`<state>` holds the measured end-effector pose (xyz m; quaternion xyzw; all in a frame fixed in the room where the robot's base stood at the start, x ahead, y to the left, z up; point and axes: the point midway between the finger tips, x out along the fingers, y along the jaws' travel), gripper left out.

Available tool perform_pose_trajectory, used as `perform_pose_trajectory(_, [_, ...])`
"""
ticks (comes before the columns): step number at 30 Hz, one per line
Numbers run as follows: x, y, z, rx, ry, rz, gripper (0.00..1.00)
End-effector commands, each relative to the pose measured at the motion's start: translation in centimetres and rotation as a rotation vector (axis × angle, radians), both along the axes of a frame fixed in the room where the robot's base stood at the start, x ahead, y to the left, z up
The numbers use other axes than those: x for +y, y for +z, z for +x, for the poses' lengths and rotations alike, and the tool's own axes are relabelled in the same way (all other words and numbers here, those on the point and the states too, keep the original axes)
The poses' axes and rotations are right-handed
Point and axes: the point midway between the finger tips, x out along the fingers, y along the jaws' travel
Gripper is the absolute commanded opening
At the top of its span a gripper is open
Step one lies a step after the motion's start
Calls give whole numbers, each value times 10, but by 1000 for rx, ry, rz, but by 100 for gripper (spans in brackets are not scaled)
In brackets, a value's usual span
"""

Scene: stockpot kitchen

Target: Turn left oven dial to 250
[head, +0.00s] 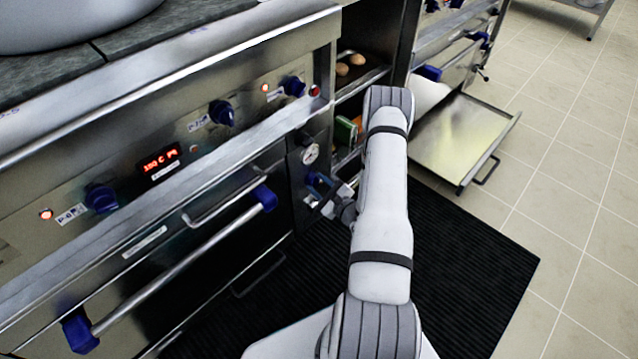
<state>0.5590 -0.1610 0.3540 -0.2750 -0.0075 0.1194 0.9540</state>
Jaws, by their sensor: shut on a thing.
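A small blue dial (315,179) sits on the narrow steel panel at the right end of the left oven, below a round white gauge (311,153). My gripper (323,194) is at this dial and shut on it; the fingers and wrist hide part of the dial, and its scale cannot be read. The left oven door (190,250) is closed, with a long bar handle (175,270) with blue ends. A red lit display (161,162) on the upper panel is too small to read surely.
Blue knobs (222,113) line the upper panel. Open shelves with brown round items (350,64) stand right of the oven. Beyond my arm, a lowered steel door or tray (460,140) juts over the floor. A black mat (455,250) covers the floor; tiles at right are clear.

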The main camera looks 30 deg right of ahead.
Motion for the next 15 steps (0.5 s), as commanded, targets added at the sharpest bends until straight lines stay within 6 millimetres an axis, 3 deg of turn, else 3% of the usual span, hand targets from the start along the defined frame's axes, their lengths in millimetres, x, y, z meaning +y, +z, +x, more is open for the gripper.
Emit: perform_pose_trajectory(15, [0,2,-1,172,2,461,14])
